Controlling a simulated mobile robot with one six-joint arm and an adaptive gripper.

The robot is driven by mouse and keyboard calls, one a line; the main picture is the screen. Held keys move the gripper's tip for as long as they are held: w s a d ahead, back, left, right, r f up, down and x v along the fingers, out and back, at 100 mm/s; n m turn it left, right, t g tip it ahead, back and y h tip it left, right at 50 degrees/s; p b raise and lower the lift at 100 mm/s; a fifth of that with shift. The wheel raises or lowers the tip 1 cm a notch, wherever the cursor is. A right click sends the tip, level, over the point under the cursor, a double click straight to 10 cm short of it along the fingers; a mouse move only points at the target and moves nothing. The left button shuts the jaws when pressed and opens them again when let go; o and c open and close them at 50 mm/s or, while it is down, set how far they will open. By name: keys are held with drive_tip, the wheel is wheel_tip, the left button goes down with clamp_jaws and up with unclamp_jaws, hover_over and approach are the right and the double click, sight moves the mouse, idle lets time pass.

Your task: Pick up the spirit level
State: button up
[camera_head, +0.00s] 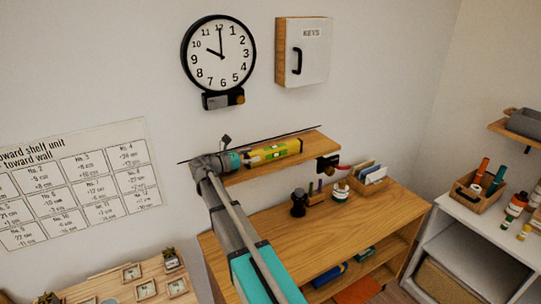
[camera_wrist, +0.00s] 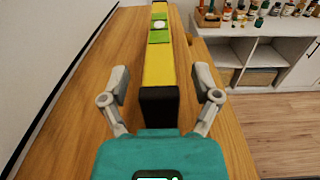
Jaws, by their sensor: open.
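The spirit level (camera_head: 272,151) is yellow with green parts and lies along a narrow wooden wall shelf (camera_head: 311,146). In the wrist view the level (camera_wrist: 157,69) runs away from me, its black end cap (camera_wrist: 159,106) nearest. My gripper (camera_wrist: 161,82) is open, with one finger on each side of the level's near end. Gaps show between the level and both fingers. In the head view my gripper (camera_head: 245,160) is at the left end of the level, and my wrist covers the shelf's left part.
A round clock (camera_head: 218,55) and a key cabinet (camera_head: 303,52) hang above the shelf. Below stands a wooden unit (camera_head: 375,207) with a dark jar (camera_head: 298,203) and a card box (camera_head: 369,181). A white shelf unit (camera_head: 465,240) with bottles stands at right.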

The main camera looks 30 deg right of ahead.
drive_tip(key=shift+d, duration=0.7)
clamp_jaws()
